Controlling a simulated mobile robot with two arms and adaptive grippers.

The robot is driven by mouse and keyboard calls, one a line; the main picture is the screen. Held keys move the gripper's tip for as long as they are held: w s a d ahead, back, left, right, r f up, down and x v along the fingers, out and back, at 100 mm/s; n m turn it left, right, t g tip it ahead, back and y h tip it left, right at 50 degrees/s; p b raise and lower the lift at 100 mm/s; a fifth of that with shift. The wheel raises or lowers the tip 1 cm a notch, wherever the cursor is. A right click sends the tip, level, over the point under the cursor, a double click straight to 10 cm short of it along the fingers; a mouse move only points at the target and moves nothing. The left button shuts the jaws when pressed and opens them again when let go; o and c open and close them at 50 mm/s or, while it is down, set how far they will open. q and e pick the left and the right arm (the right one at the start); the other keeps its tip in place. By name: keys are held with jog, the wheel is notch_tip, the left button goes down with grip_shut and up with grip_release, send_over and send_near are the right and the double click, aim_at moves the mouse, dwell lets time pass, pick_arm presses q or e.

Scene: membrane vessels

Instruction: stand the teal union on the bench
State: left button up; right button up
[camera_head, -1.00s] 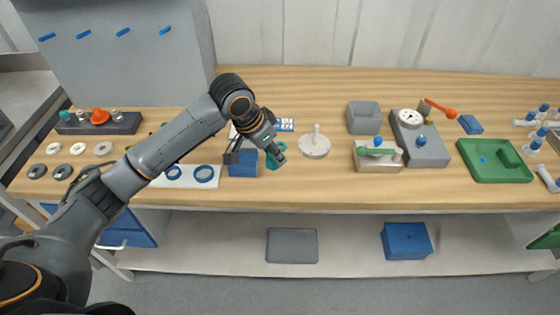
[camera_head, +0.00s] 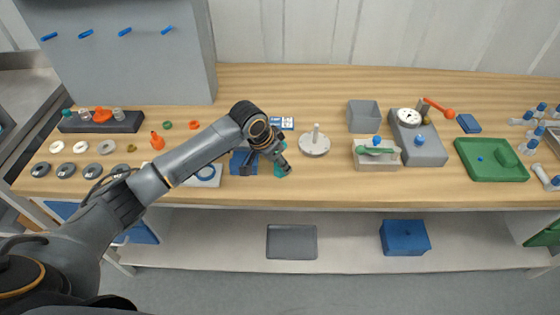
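The teal union (camera_head: 282,171) is at the fingertips of my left gripper (camera_head: 279,160), near the front of the bench (camera_head: 330,190). Teal shows on both sides of the dark fingers, and they look shut on it. The fingers hide its middle, and I cannot tell whether it touches the bench top. My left arm reaches in from the left. My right gripper is not in view.
A blue block (camera_head: 243,163) sits just left of the gripper, beside a white board (camera_head: 208,181) with blue rings. A pale disc with an upright post (camera_head: 314,147) stands close right. A grey bin (camera_head: 363,116) and a beige fixture (camera_head: 376,160) are farther right.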

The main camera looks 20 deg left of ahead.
pick_arm(q)
jog(key=o, duration=1.2)
jog(key=b+v, duration=0.1)
jog(key=v, duration=1.1)
jog(key=shift+r, duration=0.1)
